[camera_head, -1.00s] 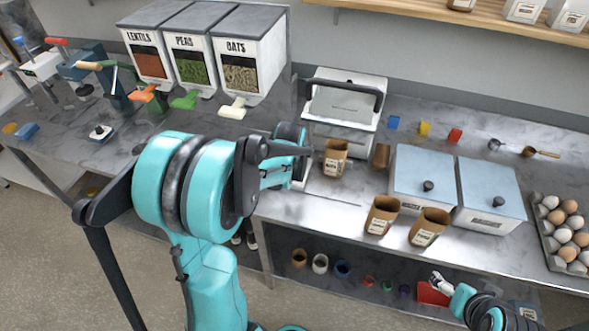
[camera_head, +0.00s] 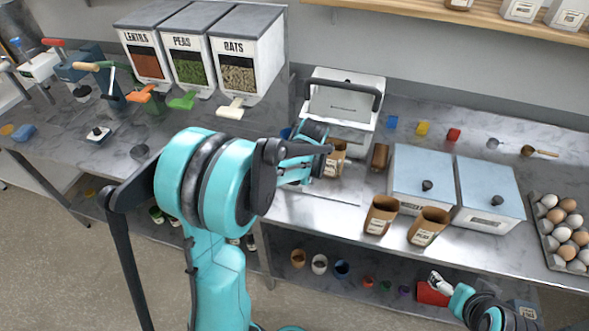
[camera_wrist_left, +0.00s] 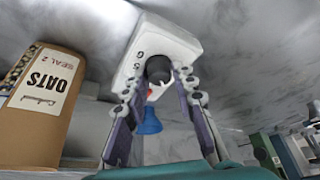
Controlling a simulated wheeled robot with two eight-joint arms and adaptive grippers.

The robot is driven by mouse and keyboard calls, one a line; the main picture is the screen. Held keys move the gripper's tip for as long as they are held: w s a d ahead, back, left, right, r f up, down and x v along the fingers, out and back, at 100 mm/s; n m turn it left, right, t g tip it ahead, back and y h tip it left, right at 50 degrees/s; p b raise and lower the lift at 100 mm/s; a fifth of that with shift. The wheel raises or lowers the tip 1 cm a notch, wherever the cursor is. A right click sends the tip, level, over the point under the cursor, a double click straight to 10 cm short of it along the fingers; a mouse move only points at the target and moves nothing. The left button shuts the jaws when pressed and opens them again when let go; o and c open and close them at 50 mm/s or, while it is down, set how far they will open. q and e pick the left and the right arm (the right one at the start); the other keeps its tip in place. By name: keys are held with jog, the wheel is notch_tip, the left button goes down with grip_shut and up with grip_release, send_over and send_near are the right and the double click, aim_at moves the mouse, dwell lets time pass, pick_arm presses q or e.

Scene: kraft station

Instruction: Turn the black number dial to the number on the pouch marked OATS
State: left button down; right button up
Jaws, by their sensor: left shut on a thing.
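The black number dial (camera_wrist_left: 158,69) sits on a white housing (camera_wrist_left: 165,38) with the digits 5 and 6 visible. My left gripper (camera_wrist_left: 160,82) is shut on the dial, a finger on each side. In the head view my left gripper (camera_head: 322,158) is at the front of the white machine (camera_head: 345,95), and the dial is hidden there. A brown pouch (camera_wrist_left: 42,105), labelled OATS and SEAL 2, stands left of the dial in the wrist view. A brown pouch (camera_head: 338,150) is partly behind the gripper in the head view. My right gripper (camera_head: 440,288) is low at right, its fingers unclear.
Two open brown pouches (camera_head: 381,215) (camera_head: 428,226) stand near the counter's front edge. Blue-lidded bins (camera_head: 422,170) and an egg tray (camera_head: 552,250) are to the right. Dispensers marked LENTILS, PEAS and OATS (camera_head: 245,60) are at left. A blue object (camera_wrist_left: 148,120) shows between the fingers.

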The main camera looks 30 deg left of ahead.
dwell(0.3)
pick_arm(q)
jog(key=c, duration=1.2)
grip_release()
jog(key=v, duration=1.2)
jog(key=s+d+f+m+t+h+b, duration=0.1)
jog(key=s+d+m+t+h, duration=0.1)
jog(key=s+d+m, duration=0.3)
jog(key=s+d+f+m+t+h+b, duration=0.1)
jog(key=s+d+m, duration=0.4)
jog(key=s, duration=0.6)
jog(key=shift+s+d+f+m+t+h, duration=0.2)
jog(key=shift+d+f+m+t+h, duration=0.25)
jog(key=shift+f+t, duration=0.35)
